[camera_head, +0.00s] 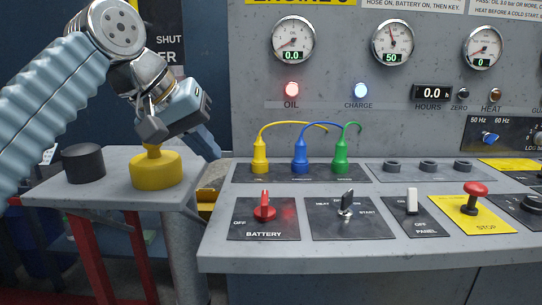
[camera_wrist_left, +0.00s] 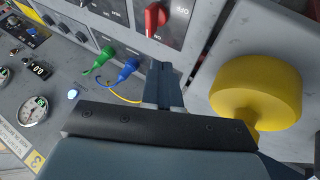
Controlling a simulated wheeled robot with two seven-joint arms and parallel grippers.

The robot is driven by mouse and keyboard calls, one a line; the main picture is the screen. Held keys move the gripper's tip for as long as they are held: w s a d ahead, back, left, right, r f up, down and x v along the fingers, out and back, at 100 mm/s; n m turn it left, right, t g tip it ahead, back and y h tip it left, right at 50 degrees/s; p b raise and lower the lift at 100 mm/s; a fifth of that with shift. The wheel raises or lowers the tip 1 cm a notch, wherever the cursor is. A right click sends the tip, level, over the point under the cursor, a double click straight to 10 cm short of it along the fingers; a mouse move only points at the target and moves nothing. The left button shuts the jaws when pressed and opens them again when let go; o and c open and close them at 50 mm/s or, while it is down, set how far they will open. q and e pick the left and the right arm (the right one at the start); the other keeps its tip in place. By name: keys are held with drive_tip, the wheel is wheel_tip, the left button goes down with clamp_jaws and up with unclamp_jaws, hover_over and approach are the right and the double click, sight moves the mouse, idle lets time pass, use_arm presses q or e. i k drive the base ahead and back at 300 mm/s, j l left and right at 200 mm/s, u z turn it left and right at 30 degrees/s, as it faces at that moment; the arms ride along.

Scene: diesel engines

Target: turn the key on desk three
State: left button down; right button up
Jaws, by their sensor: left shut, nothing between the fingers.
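The key (camera_head: 346,204) stands in its lock on a dark plate on the grey desk top, with a START label at its right. Its bow is dark and its shaft is silver. My left gripper (camera_head: 206,146) is shut and empty, to the left of the key and well apart from it. It hangs over the side stand near the desk's left edge. In the left wrist view its closed fingers (camera_wrist_left: 163,85) point toward the desk top. I cannot make out the key in that view. My right gripper is out of view.
A yellow round piece (camera_head: 156,169) and a black cylinder (camera_head: 84,163) stand on the side stand (camera_head: 120,204). The red battery switch (camera_head: 264,208) is left of the key; the white panel switch (camera_head: 412,201) and red stop button (camera_head: 472,198) are right. Yellow, blue and green plugs stand behind.

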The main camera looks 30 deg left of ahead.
sight(344, 212)
drive_tip(key=k+j, duration=0.25)
drive_tip(key=k, duration=0.25)
drive_tip(key=k+j, duration=0.2)
drive_tip(key=k, duration=0.25)
